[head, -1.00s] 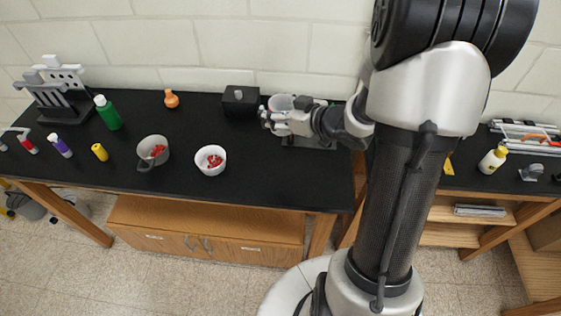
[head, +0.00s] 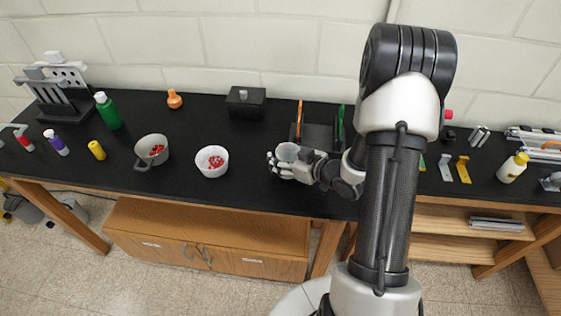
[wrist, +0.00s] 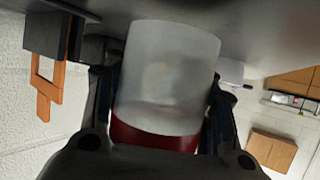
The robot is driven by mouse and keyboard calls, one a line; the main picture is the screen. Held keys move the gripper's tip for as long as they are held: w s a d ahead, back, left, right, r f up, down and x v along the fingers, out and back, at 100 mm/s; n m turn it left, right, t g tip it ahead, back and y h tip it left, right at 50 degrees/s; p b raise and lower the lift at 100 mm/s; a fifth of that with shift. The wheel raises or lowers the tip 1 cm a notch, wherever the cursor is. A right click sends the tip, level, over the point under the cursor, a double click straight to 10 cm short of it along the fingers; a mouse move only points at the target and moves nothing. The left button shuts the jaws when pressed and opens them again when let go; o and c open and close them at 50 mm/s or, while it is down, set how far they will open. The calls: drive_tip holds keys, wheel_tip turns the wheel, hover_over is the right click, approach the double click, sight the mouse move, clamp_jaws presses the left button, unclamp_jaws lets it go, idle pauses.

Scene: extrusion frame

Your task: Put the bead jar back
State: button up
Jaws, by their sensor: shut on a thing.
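The bead jar (head: 288,152) is a pale translucent cylinder. My gripper (head: 281,167) is shut around it near the front of the black bench, right of the white bowl. In the wrist view the jar (wrist: 170,65) fills the middle between the dark fingers of my gripper (wrist: 160,92), with a dark red part at the end nearest my palm. I cannot tell whether this red is beads or a lid. Whether the jar touches the bench is not clear.
A dark holder (head: 317,137) with orange and green sides stands behind my gripper. A black box (head: 246,103) is at the back. A white bowl (head: 212,161) and a grey pot (head: 151,151), both with red pieces, stand left. Bench between box and bowl is clear.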

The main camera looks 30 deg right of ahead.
drive_tip(key=shift+f, duration=0.65)
drive_tip(key=shift+f, duration=0.15)
drive_tip(key=o, duration=1.3)
drive_tip(key=shift+c, duration=0.2)
